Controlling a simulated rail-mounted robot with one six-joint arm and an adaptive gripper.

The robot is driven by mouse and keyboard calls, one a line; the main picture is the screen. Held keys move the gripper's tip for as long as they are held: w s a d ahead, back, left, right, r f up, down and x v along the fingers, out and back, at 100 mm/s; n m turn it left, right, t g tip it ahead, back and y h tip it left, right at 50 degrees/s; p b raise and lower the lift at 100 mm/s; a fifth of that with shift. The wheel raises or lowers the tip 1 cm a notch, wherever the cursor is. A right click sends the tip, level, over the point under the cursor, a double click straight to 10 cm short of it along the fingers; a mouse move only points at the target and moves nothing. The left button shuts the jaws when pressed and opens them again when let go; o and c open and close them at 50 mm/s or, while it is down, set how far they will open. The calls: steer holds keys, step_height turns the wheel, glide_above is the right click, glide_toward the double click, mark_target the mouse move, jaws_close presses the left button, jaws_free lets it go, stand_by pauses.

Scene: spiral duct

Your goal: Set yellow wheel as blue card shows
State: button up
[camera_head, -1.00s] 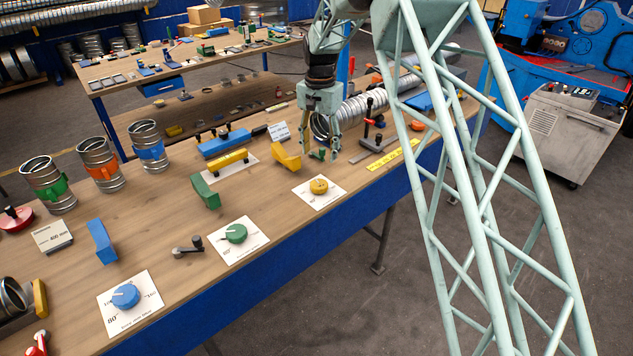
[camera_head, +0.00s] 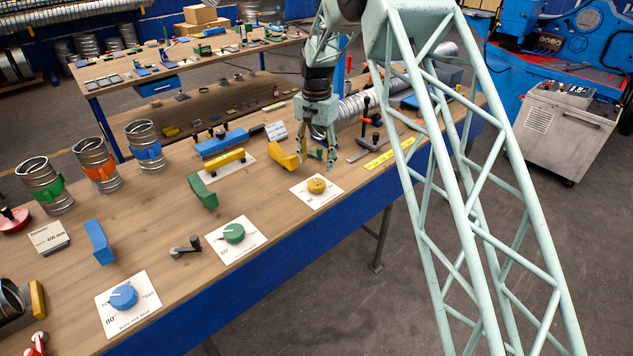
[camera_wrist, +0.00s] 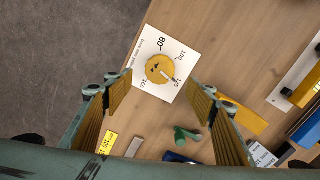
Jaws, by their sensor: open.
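The yellow wheel (camera_head: 317,186) sits on a white dial card (camera_head: 301,192) near the table's front edge. In the wrist view the yellow wheel (camera_wrist: 160,69) has a white pointer aimed lower right, towards the mark that looks like 125. 80 is printed above, with other marks around it. The blue wheel (camera_head: 123,297) sits on its own white card (camera_head: 145,315) at the front left; an 80 is legible, but its exact pointer setting is not. My gripper (camera_head: 317,164) is open and empty above the yellow wheel, apart from it, fingers pointing down.
A green wheel (camera_head: 234,233) on a card lies between the yellow and blue ones. A yellow block (camera_head: 283,155), a green block (camera_head: 202,191) and a yellow ruler strip (camera_head: 390,154) lie nearby. A crank handle (camera_head: 186,246) lies left of the green wheel.

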mark_target(317, 183)
step_height(317, 183, down, 10)
steer(key=shift+r, duration=0.1)
stand_by(0.4)
steer(key=c, duration=0.8)
